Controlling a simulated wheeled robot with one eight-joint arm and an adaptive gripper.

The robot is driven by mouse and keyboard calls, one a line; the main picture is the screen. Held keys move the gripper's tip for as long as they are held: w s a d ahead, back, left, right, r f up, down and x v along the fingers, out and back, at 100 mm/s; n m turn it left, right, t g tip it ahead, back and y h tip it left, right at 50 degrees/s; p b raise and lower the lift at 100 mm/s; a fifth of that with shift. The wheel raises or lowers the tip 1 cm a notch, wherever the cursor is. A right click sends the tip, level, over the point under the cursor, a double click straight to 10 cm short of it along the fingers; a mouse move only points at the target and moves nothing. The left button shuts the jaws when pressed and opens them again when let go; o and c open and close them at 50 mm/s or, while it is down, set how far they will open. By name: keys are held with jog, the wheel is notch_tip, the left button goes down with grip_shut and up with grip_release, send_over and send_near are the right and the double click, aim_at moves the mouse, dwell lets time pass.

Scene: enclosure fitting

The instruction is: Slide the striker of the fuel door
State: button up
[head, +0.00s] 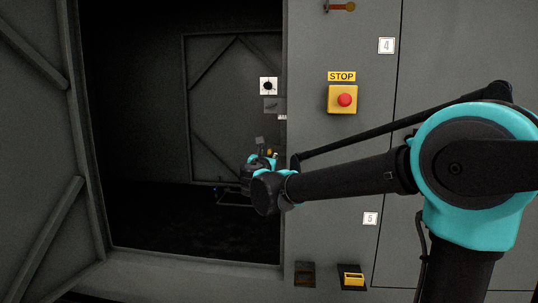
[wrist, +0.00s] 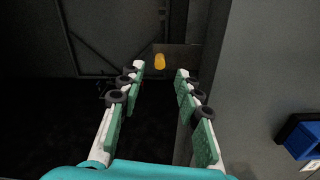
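A small yellow-orange cylinder (wrist: 160,61), which looks like the striker, sticks out from a dark plate (wrist: 182,56) ahead of my gripper in the wrist view. My gripper (wrist: 160,70) is open and empty, with its two fingers on either side of the line toward the cylinder. The cylinder appears beyond the fingertips; contact is not visible. In the head view my gripper (head: 262,163) is at the right edge of the dark opening, partly hidden by my arm. I cannot tell for certain which panel is the fuel door.
A grey braced door (head: 30,150) stands at the left of the opening. The grey front panel (head: 340,180) at right carries a yellow box with a red stop button (head: 344,99) and a yellow-black fitting (head: 352,278). A blue box (wrist: 300,136) is at right in the wrist view.

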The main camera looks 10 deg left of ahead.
aim_at(269, 153)
jog(key=shift+w+d, duration=0.1)
jog(key=shift+w, duration=2.3)
grip_shut()
